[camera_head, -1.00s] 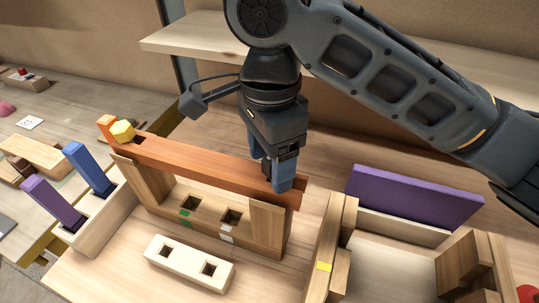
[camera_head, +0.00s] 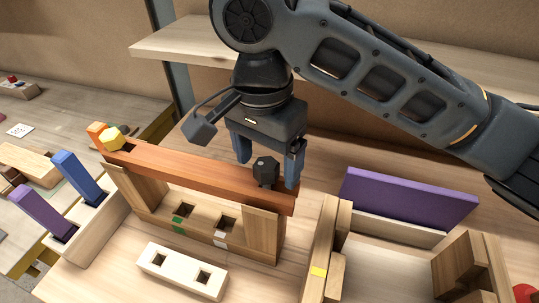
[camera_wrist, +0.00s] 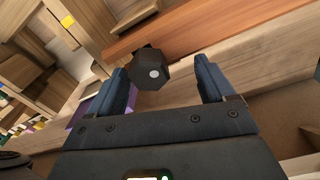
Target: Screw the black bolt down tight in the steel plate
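The black bolt (camera_head: 266,170) has a hexagonal head and stands upright at the right end of a reddish-brown beam (camera_head: 195,170). No steel plate is recognisable; the bolt sits on this wood-like beam. My gripper (camera_head: 268,165) is open, with one finger on each side of the bolt head. How far the shank goes into the beam is hidden.
Two wooden uprights support the beam. A cream block with two holes (camera_head: 182,271) lies in front. A purple panel (camera_head: 408,205) stands to the right. A shelf (camera_head: 190,40) is behind.

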